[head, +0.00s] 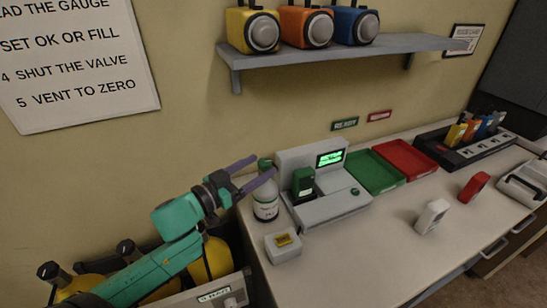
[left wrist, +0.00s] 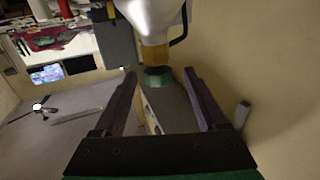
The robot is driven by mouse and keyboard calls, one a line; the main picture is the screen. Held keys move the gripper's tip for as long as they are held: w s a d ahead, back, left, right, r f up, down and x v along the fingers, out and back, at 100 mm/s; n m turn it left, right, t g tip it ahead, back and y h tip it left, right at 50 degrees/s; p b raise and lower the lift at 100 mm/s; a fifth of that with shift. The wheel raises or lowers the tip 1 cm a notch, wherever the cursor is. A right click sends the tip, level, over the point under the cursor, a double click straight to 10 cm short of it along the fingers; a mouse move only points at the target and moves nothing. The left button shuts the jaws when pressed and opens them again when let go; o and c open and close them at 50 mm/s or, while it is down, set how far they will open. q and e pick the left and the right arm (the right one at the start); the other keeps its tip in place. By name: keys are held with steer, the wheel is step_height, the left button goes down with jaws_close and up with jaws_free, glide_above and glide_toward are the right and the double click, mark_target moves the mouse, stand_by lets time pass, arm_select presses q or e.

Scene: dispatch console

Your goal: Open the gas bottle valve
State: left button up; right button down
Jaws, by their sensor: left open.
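The gas bottle (head: 266,203) stands upright on the counter at the left end of the console, pale grey with a label. Its green valve knob (head: 264,162) is on top. In the left wrist view the silver bottle (left wrist: 150,18) appears inverted, with a brass neck (left wrist: 155,56) and the green knob (left wrist: 158,78). My left gripper (head: 266,164) has purple fingers and is open, with its fingertips on either side of the knob. In the left wrist view a gap shows between the knob and each finger. My right gripper is not in view.
A grey test station (head: 335,208) with a lit screen and a green device stands right beside the bottle. A small grey box (head: 283,247) is in front. Green (head: 375,172) and red (head: 405,158) trays lie farther right. A shelf (head: 350,48) hangs above. Yellow cylinders (head: 213,258) stand at lower left.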

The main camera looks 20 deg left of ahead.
mark_target(267, 159)
arm_select(q)
steer(key=x, duration=0.2)
steer(key=p+x, duration=0.1)
steer(key=x, duration=0.2)
steer(key=shift+d+r, duration=0.1)
steer(key=shift+r, duration=0.1)
steer(key=shift+w+d+f, duration=0.1)
steer(key=shift+w+f, duration=0.05)
steer(key=shift+w, duration=0.15)
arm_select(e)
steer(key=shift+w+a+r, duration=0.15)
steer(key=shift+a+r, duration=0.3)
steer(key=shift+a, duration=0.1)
arm_select(q)
steer(key=shift+s, duration=0.1)
jaws_close()
steer(key=shift+n+t+y, duration=0.5)
steer(key=shift+n+y, duration=0.4)
steer(key=shift+y, duration=0.6)
steer(key=n+y, duration=0.1)
steer(key=a+n+y+b, duration=0.1)
steer(key=y, duration=0.1)
steer(key=shift+a+n+y, duration=0.15)
steer(key=shift+n+y, duration=0.25)
steer(key=shift+y, duration=0.3)
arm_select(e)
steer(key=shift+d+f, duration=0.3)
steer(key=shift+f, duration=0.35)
